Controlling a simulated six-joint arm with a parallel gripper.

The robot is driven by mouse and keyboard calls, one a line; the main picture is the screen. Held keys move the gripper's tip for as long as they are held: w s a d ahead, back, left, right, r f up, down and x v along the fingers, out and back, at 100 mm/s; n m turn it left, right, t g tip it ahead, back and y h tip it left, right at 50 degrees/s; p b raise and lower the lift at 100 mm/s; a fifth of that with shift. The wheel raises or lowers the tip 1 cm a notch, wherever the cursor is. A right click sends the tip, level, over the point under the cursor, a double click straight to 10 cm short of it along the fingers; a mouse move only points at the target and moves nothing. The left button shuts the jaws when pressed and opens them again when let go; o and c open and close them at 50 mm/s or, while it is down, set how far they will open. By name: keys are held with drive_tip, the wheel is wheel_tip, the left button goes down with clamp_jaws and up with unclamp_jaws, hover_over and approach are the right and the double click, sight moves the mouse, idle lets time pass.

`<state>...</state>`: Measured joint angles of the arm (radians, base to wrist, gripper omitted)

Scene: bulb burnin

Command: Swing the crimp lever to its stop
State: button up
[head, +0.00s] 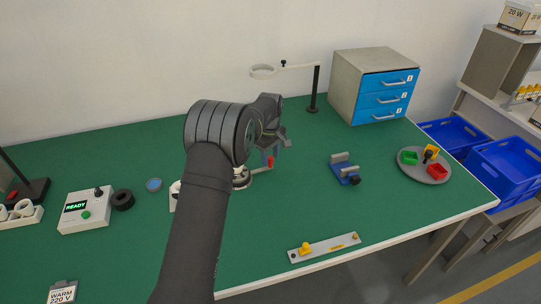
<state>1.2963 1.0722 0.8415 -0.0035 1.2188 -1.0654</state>
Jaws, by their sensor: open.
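The crimp station's round metal base (241,180) stands near the middle of the green table, partly hidden behind my arm. The crimp lever (262,170) is a thin pale bar that reaches to the right from this base. A small red knob (270,162) stands at its outer end. My gripper (274,154) is open and points down at the knob. Its fingers overlap the knob in the head view; I cannot tell whether they touch it.
A control box (85,210) with a green READY display is at left, beside a black ring (122,199). A blue clamp fixture (345,172), a round tray (424,176) and a blue-drawer cabinet (375,90) are at right. A metal bar (325,247) lies near the front edge. Table between is clear.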

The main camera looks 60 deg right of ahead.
clamp_jaws()
drive_tip(key=shift+s+a, duration=0.1)
drive_tip(key=shift+s+a+m, duration=0.55)
drive_tip(key=shift+m, duration=0.35)
drive_tip(key=s+a+m, duration=0.1)
drive_tip(key=a+m, duration=0.1)
drive_tip(key=s+a+m, duration=0.1)
drive_tip(key=a+m, duration=0.2)
drive_tip(key=shift+s+a+r+m, duration=0.1)
drive_tip(key=shift+s+a+m, duration=0.3)
drive_tip(key=shift+a+m, duration=1.8)
drive_tip(key=shift+a, duration=0.1)
